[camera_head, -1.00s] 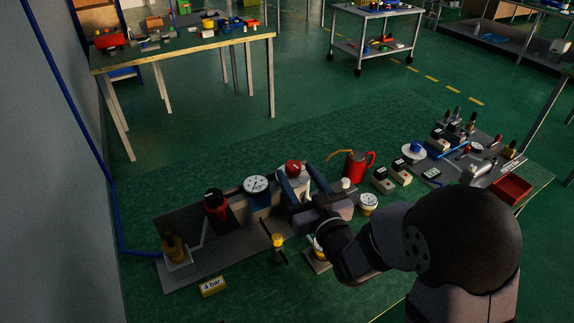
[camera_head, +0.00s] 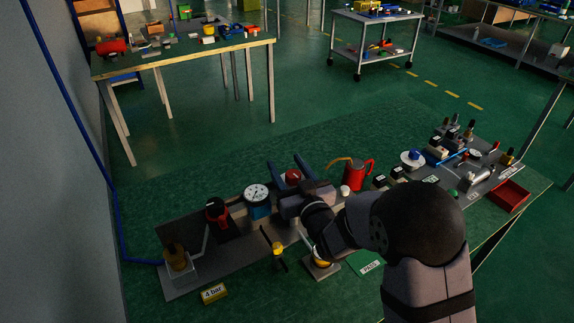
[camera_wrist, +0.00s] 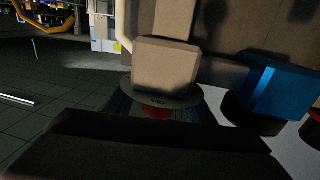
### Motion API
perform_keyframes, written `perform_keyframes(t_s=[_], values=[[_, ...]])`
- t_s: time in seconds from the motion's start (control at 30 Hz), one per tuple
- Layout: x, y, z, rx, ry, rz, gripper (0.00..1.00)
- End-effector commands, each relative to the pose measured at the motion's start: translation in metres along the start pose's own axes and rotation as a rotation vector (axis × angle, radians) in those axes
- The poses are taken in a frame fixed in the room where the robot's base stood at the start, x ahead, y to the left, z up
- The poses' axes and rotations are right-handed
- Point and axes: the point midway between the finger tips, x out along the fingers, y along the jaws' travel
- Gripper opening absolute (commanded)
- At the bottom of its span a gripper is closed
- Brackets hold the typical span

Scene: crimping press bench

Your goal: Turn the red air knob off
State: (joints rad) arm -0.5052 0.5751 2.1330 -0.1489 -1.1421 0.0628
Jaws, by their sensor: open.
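A red knob (camera_head: 293,175) sits in the valve row on the grey base plate, with the blue-bodied gauge (camera_head: 257,195) to its left. My gripper (camera_head: 284,161) is open, its two blue-grey fingers on either side of the red knob in the head view; I cannot tell whether they touch it. The gripper body hides the lower part of the knob's mount. In the wrist view, a red patch (camera_wrist: 158,112) shows below a round labelled plate (camera_wrist: 165,98) and a pale block (camera_wrist: 166,64); dark gripper parts cover the bottom.
A red-and-black fitting (camera_head: 216,210) and a brass fitting (camera_head: 176,256) stand left of the gauge. A yellow-topped lever (camera_head: 277,247) and a 4 bar sign (camera_head: 213,293) are in front. A red can (camera_head: 357,174) stands close right of my gripper.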

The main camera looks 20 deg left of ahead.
Motion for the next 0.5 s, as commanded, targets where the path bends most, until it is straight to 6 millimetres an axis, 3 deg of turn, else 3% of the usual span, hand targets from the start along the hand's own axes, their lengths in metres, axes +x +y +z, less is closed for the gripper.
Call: perform_keyframes(t_s=[0.27, 0.43, 0.5], values=[[0.0008, -0.0001, 0.0004, 0.0, -0.001, 0.0, 0.49], [0.0007, -0.0001, 0.0003, 0.0, -0.001, 0.0, 0.08], [0.0007, -0.0001, 0.0003, 0.0, -0.001, 0.0, 0.08]])
